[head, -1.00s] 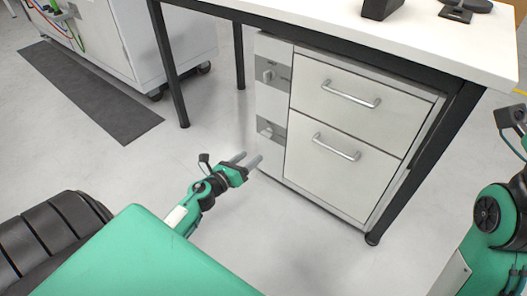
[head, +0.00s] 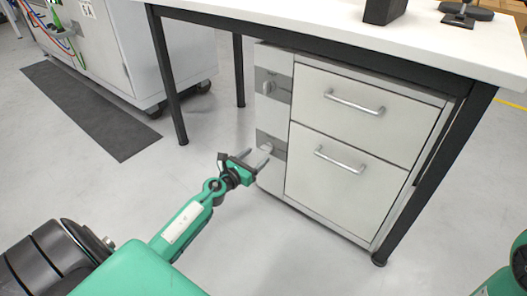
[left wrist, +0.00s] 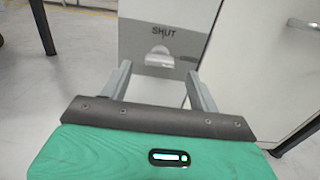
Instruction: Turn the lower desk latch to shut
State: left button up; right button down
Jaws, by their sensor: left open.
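The lower desk latch (head: 267,148) is a small light knob on a grey plate, on the left strip of the drawer cabinet under the desk. In the left wrist view the latch (left wrist: 160,57) sits below the printed word SHUT, its grip lying roughly sideways. My left gripper (head: 256,157) is open and empty, its fingertips close in front of the latch and slightly below it. In the left wrist view the fingers (left wrist: 158,76) stand either side of the latch; I cannot tell whether they touch it. My right gripper is out of view.
The upper latch (head: 267,87) is on the same strip above. Two drawers with bar handles (head: 355,102) lie to its right. A black desk leg (head: 168,80) stands to the left, and a grey cabinet on wheels (head: 160,50) beyond it. Floor before the latches is clear.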

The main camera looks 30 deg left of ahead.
aim_at(264, 150)
pick_arm(q)
jog(key=shift+w+d, duration=0.15)
jog(key=shift+w, duration=1.15)
jog(key=shift+w+d, duration=0.1)
jog(key=shift+w, duration=1.15)
jog(key=c, duration=1)
